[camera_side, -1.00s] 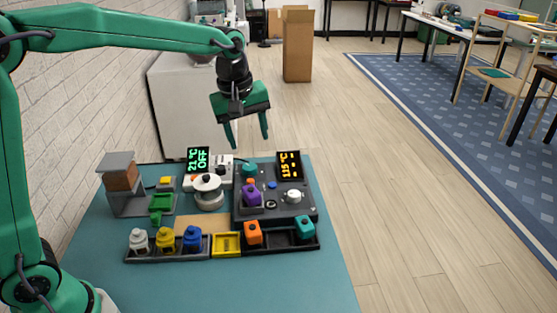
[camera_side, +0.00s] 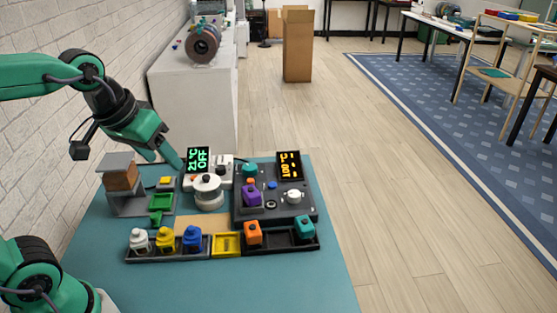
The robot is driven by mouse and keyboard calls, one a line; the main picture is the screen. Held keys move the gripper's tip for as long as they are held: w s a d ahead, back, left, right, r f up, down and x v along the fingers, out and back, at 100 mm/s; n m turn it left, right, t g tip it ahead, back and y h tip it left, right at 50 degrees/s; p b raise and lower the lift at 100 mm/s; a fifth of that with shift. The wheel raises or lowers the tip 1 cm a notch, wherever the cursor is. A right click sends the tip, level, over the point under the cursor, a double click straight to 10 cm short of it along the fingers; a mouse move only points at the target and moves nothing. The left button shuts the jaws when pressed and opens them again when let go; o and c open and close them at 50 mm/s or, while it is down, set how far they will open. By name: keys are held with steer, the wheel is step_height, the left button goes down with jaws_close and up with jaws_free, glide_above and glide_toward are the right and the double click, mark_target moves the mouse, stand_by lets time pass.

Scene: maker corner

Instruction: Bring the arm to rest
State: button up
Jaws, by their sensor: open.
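My gripper (camera_side: 165,157) is green with two fingers. It is open and empty, tilted down to the right, in the air near the back left of the teal table (camera_side: 300,275). In the picture its fingers lie just above the grey stand (camera_side: 128,203) with a brown block (camera_side: 121,177) and left of the green display reading "21 °C OFF" (camera_side: 199,160). I cannot tell how far the fingertips are from these.
A dark box with an orange display (camera_side: 289,166) carries a purple block (camera_side: 252,196). A round white device (camera_side: 208,192) stands beside it.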

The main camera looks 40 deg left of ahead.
steer(key=shift+s+a+f+m+t, duration=0.15)
steer(key=shift+s+f+m, duration=0.25)
steer(key=shift+s, duration=0.35)
steer(key=shift+s+a+f+m+t, duration=0.1)
steer(key=shift+s+f+m, duration=0.3)
steer(key=shift+s, duration=0.35)
steer(key=shift+s+a+f+m+t, duration=0.15)
steer(key=shift+s+f+m, duration=0.2)
steer(key=shift+s, duration=0.4)
steer(key=shift+d, duration=0.1)
